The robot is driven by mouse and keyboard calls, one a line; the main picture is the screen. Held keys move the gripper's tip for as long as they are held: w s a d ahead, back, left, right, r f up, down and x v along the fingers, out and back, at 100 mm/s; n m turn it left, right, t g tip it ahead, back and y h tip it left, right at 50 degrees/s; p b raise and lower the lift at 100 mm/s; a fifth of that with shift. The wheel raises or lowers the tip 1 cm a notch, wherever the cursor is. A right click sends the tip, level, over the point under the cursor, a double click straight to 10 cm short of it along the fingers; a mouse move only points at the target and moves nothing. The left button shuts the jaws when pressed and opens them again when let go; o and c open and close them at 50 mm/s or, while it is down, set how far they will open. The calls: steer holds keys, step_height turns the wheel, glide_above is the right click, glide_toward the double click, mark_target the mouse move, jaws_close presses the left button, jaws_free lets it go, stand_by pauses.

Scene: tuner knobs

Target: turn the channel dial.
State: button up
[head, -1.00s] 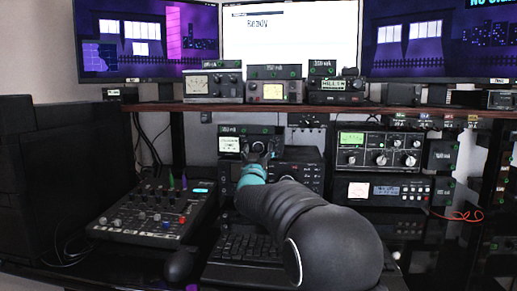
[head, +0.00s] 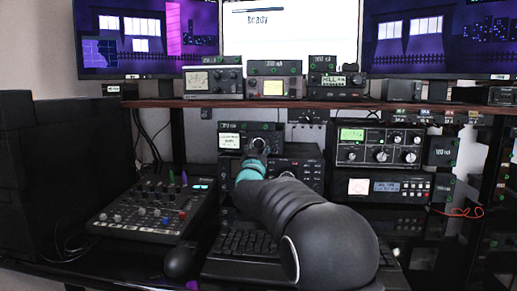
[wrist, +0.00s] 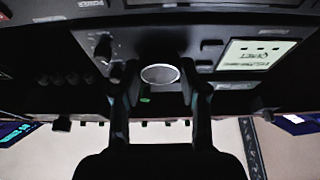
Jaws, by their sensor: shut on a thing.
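The channel dial is a round knob with a grey face, on the front of a small black radio (head: 231,142) under the shelf. In the wrist view, which looks upside down, the dial (wrist: 160,74) sits between the two dark fingers of my gripper (wrist: 160,88). The fingers are shut on its sides. In the head view my gripper (head: 257,147) reaches the right part of the radio's front and partly hides the dial. The radio's lit screen (wrist: 257,55) shows beside the dial in the wrist view; its text is hard to read.
A smaller knob (wrist: 103,48) lies close to one finger. A mixer (head: 155,210) stands at left, a keyboard (head: 240,243) below my arm, and stacked radios (head: 378,148) at right. The wooden shelf (head: 300,103) runs above.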

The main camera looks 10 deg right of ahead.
steer(key=m+g+h+b, duration=0.1)
steer(key=m+h, duration=0.1)
steer(key=m, duration=0.2)
steer(key=shift+a, duration=0.1)
steer(key=shift+m+g+h, duration=0.45)
steer(key=shift+m+h, duration=0.1)
steer(key=shift+m, duration=0.85)
steer(key=shift+m+g+h, duration=0.45)
steer(key=shift+m+h, duration=0.1)
steer(key=shift+m, duration=0.85)
steer(key=shift+r+m, duration=0.1)
steer(key=shift+m, duration=0.2)
steer(key=o, duration=1.1)
steer(key=shift+o, duration=0.2)
steer(key=v, duration=1.2)
